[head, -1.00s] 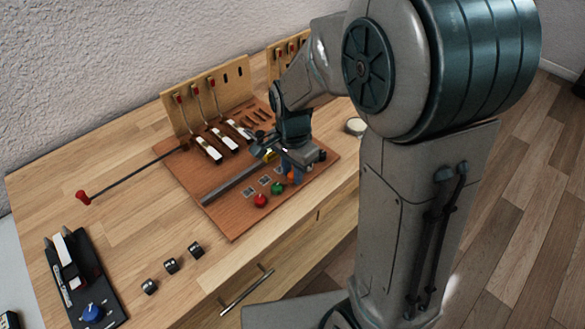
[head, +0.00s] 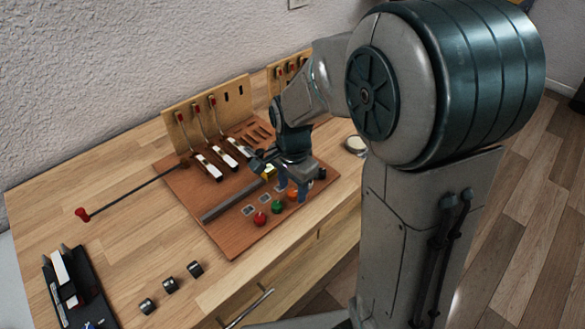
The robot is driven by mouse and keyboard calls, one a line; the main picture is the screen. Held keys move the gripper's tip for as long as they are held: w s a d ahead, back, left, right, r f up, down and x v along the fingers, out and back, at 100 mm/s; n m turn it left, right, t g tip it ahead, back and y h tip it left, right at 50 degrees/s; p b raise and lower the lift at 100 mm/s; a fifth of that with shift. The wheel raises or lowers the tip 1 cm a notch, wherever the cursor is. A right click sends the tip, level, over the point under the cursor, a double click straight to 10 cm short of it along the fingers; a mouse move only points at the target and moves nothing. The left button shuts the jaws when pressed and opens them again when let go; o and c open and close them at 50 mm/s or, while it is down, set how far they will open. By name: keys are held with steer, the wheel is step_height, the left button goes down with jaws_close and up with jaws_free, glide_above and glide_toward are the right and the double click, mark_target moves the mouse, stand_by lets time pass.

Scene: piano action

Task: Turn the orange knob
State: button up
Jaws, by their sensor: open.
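The orange knob (head: 292,195) sits on the brown board, in a row with a green knob (head: 277,207) and a red knob (head: 260,218). One finger shows on either side of the knob's far part in this view. The gripper is open. I cannot tell whether the fingers touch the knob or stay just above it. The gripper body hides part of the board behind it.
The brown board (head: 228,242) carries a grey rail (head: 232,200) and several white-tipped keys. A wooden upright panel (head: 208,104) stands behind. A rod with a red end (head: 82,214) juts left.

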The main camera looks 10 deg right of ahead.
mark_target(293, 192)
step_height(293, 192, up, 13)
steer(key=shift+p, duration=0.35)
stand_by(0.3)
steer(key=s+d+f+n+t, duration=0.1)
steer(key=s+d+n, duration=0.2)
steer(key=s+n, duration=0.2)
steer(key=s+d+f+n+t, duration=0.1)
steer(key=s+d+n, duration=0.3)
steer(key=s, duration=0.3)
steer(key=shift+s+f+n+t+p, duration=0.25)
steer(key=shift+s+n+t+p, duration=0.15)
steer(key=shift+n, duration=0.4)
steer(key=shift+c, duration=0.9)
steer(key=shift+a, duration=0.1)
